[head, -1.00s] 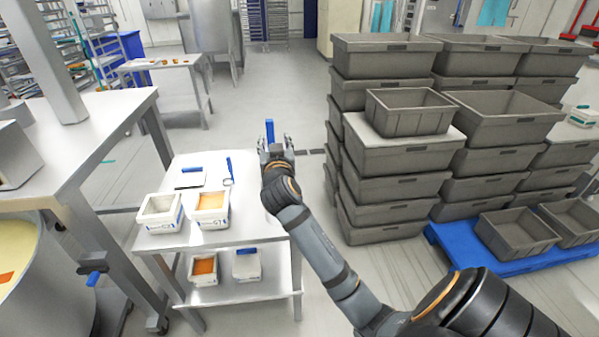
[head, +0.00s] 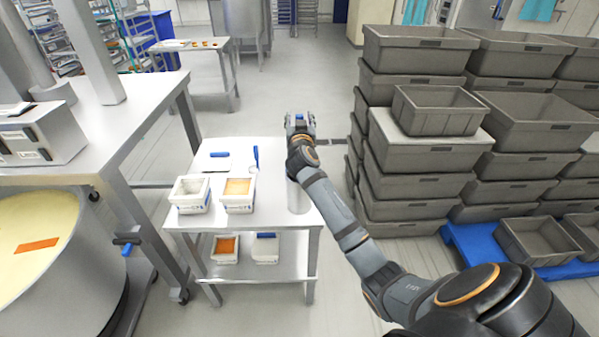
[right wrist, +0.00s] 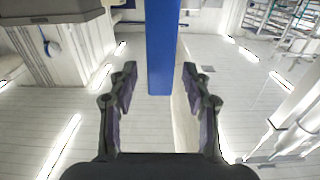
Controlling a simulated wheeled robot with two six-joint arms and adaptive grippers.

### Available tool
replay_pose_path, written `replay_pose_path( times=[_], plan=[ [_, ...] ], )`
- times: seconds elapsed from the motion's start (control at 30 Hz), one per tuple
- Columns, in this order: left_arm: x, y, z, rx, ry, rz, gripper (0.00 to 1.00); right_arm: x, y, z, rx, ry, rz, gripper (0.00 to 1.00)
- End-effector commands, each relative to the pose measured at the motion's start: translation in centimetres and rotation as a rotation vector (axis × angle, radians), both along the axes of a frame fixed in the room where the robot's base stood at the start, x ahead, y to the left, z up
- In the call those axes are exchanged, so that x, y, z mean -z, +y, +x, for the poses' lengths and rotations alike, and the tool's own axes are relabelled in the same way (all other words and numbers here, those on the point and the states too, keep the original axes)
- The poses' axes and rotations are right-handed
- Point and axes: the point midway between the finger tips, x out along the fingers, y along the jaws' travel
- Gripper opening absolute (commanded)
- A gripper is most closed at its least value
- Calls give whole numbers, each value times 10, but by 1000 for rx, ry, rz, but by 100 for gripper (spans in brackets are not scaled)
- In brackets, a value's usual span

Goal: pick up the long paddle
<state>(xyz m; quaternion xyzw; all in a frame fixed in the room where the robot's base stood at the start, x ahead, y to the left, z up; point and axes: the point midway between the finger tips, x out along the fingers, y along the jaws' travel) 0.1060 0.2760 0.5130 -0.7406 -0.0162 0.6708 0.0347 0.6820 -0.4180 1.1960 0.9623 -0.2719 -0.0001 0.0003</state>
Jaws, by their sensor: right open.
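The long paddle shows as a straight blue bar (right wrist: 161,45) in the right wrist view, running from the top edge down to between my fingers. In the head view only a small blue part (head: 311,121) of it shows at my right gripper (head: 299,122); the arm and gripper hide the rest. My right gripper is open, and in the right wrist view its fingers (right wrist: 160,88) stand either side of the bar with a gap on both sides. I cannot tell how deep the bar sits between them. My left gripper is not in view.
A steel table (head: 265,221) holds two white tubs (head: 189,207) (head: 238,207), a blue-handled scraper (head: 219,154) and another blue tool (head: 256,158). Stacked grey crates (head: 415,155) stand right of the arm. A big round vat (head: 75,270) is at lower left.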

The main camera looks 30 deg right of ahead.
Motion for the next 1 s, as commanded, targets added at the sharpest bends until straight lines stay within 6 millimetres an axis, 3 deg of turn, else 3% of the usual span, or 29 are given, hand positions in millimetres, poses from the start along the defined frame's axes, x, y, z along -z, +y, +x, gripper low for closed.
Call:
replay_pose_path(
  times=[0.27, 0.6, 1.0],
  plan=[
    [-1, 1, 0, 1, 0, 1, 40, 1, -2, 3, -1, -1, 1, 46],
    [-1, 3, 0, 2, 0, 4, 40, 1, -2, 3, -1, 0, 1, 0],
    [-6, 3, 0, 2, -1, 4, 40, -6, -2, 4, -2, -1, 0, 0]
  ],
)
